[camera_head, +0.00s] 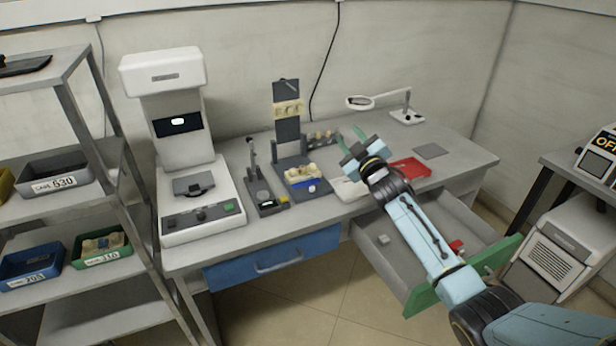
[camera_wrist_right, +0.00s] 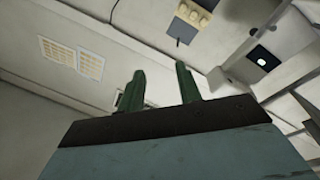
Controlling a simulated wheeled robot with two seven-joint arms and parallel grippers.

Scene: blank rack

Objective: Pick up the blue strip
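A blue strip (camera_head: 304,183) shows at the front of a dark grey stand (camera_head: 302,192) on the workbench, just below a tan toothed block (camera_head: 301,171). My right gripper (camera_head: 351,138) is to the right of the blue strip and above the bench. Its two green fingers are apart with nothing between them; the right wrist view also shows the open fingers (camera_wrist_right: 160,88). The blue strip cannot be made out in the right wrist view. My left gripper is not in view.
An upright panel with a tan block (camera_head: 288,109) rises behind the stand. A white machine (camera_head: 178,140) stands left, a magnifier lamp (camera_head: 362,102) and red tray (camera_head: 411,168) right. A green-fronted drawer (camera_head: 505,254) is open under my right arm. A blue drawer (camera_head: 272,260) is shut.

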